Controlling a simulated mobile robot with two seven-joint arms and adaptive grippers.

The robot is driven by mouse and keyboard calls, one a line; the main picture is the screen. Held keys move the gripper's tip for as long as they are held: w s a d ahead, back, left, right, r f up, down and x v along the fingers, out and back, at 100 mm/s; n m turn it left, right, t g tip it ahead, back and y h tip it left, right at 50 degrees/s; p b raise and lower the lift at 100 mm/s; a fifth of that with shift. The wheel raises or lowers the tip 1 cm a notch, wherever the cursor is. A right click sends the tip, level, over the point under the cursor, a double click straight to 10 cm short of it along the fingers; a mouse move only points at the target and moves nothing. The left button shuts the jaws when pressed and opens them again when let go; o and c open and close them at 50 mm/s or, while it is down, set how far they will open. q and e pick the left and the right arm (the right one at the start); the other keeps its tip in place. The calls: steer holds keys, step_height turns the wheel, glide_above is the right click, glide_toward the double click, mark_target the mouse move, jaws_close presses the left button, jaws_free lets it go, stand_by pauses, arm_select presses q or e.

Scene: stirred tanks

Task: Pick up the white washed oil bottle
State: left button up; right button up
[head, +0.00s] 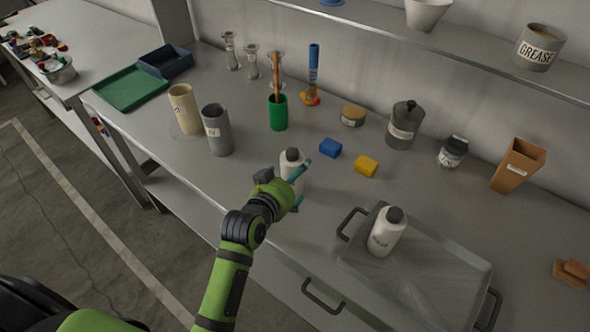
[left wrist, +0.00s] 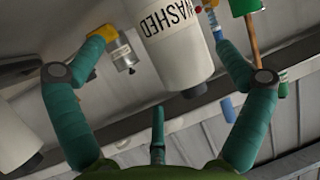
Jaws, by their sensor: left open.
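The white washed oil bottle (head: 291,160) stands on the bench with a dark cap. In the left wrist view the white bottle (left wrist: 172,62) shows a label reading "WASHED". My left gripper (head: 295,184) is at this bottle, with its teal fingers open on either side of it. The left wrist view also shows the spread fingers (left wrist: 163,48), with gaps between them and the bottle. The lower part of the bottle is hidden by the gripper in the head view. My right gripper is not in view.
A second white bottle (head: 385,236) stands in a clear tray with dark handles (head: 440,290). A blue block (head: 330,148) and a yellow block (head: 366,166) lie behind the gripper. A green cup (head: 278,115) and a grey cylinder (head: 217,132) stand behind to the left.

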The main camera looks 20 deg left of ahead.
arm_select(q)
steer(key=x, duration=0.2)
steer(key=p+x, duration=0.1)
steer(key=x, duration=0.1)
steer(key=shift+a+r, duration=0.1)
steer(key=shift+a, duration=0.25)
steer(key=shift+w+d, duration=0.1)
steer(key=shift+w, duration=0.25)
steer(key=c, duration=1.4)
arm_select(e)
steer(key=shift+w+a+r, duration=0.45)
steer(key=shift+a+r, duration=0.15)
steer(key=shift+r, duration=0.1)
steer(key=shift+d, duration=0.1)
